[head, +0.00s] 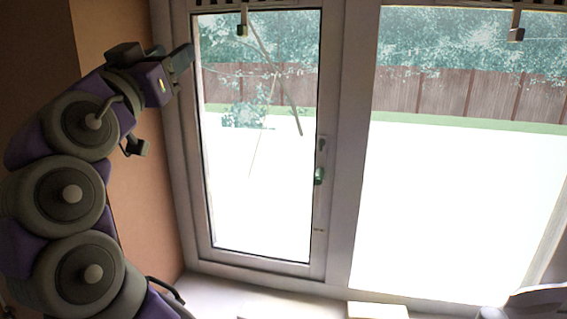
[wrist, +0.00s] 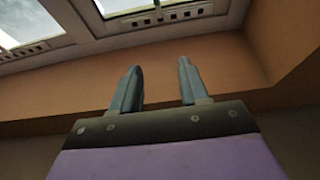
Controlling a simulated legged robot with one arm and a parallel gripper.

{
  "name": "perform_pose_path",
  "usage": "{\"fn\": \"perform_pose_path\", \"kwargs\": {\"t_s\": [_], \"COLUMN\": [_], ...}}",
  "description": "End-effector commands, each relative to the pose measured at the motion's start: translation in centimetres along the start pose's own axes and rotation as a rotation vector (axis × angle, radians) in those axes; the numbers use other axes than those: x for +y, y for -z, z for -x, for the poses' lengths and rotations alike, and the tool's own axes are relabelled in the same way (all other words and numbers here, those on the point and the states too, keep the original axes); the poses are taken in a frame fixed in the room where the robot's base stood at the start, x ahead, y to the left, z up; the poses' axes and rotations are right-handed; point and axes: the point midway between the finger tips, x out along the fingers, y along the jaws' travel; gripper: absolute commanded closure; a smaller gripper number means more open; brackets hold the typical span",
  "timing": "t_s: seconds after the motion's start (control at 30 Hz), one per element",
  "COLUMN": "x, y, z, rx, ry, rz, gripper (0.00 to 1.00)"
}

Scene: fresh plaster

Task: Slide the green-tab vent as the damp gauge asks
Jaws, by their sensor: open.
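Two slotted vents run along the top of the window frame, cut by the upper edge of the head view. A small dark tab hangs from the left vent (head: 242,30), and another hangs from the right vent (head: 516,34). Both are too small to tell which is green. My gripper (head: 182,58) is at the upper left, left of the left tab and apart from it. In the wrist view my gripper (wrist: 160,85) is open and empty, with slotted strips (wrist: 168,15) beyond its fingers. I cannot make out a damp gauge in either view.
A window sash (head: 325,230) with a green handle (head: 319,176) fills the middle. A larger pane stands to the right. An orange-brown wall (head: 140,220) is close on the left. A pale block (head: 378,311) sits on the sill at the bottom.

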Motion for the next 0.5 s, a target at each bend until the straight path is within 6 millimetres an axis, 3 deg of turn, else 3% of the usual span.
{"fn": "perform_pose_path", "kwargs": {"t_s": [0.5], "x": [-3.4], "y": [-1.4], "z": [-0.8], "rx": [-0.005], "ry": [0.001], "rz": [0.204], "gripper": [0.55]}}
